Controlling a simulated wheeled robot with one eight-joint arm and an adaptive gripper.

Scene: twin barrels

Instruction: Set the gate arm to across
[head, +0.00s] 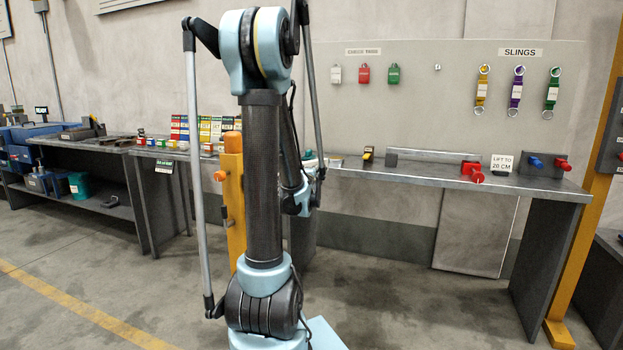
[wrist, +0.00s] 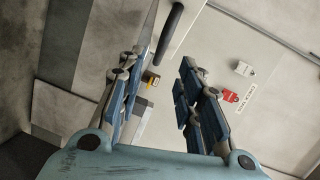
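A yellow post (head: 234,195) with an orange knob (head: 220,176) stands behind my arm in the head view. My arm covers much of its right side. I cannot make out a gate arm with certainty or tell its setting. In the wrist view my gripper (wrist: 160,88) is open, its blue-padded fingers apart with nothing between them. A dark rounded bar (wrist: 171,32) shows beyond the fingers, near the top; I cannot tell whether it belongs to the gate. In the head view my gripper is mostly hidden behind my arm.
A grey bench (head: 450,178) runs along the wall, with red fittings (head: 472,171) and a grey block (head: 540,163) at its right. A second yellow post (head: 585,225) stands at the far right. A lower bench (head: 90,142) is at left. Floor at front left is clear.

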